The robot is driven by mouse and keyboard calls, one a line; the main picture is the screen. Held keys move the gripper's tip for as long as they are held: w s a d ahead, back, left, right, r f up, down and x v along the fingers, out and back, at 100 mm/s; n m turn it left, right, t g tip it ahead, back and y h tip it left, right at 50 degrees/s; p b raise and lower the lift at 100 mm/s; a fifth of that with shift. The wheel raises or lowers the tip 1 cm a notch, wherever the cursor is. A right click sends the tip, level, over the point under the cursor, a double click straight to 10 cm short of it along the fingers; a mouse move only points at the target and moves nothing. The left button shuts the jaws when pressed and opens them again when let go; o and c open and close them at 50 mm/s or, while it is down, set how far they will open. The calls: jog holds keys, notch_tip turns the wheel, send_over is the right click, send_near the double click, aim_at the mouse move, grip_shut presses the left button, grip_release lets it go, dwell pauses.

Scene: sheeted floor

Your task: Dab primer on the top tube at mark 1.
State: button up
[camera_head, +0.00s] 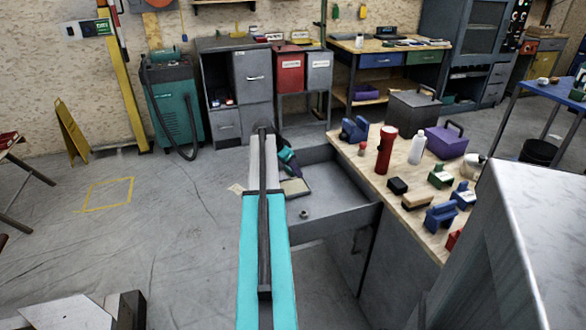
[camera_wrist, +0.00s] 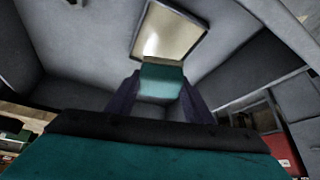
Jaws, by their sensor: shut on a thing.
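My gripper (camera_head: 290,163) is inside an open grey drawer (camera_head: 338,188), near the drawer's far left side. In the wrist view, its two dark fingers (camera_wrist: 160,95) are shut on a small teal block-like thing (camera_wrist: 162,78), whose far end is hard to make out. A pale flat panel with a dark rim (camera_wrist: 168,35) lies in the drawer just beyond it; it also shows in the head view (camera_head: 295,188), partly below my gripper. I cannot make out a top tube, a mark or a labelled primer in either view.
The bench right of the drawer carries a red cylinder (camera_head: 386,150), a white bottle (camera_head: 417,147), a purple box (camera_head: 447,141), a blue clamp-like block (camera_head: 354,130) and several small items. A small round piece (camera_head: 305,213) lies near the drawer's front. Open floor (camera_head: 165,225) lies left.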

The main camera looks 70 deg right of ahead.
aim_at(292, 187)
jog(key=shift+f+b, duration=1.25)
jog(key=shift+f, duration=1.35)
jog(key=shift+f, duration=0.5)
dwell(0.3)
jog(key=shift+r, duration=0.15)
jog(key=shift+r+p, duration=1.65)
jog(key=shift+r, duration=1.7)
jog(key=shift+r, duration=0.1)
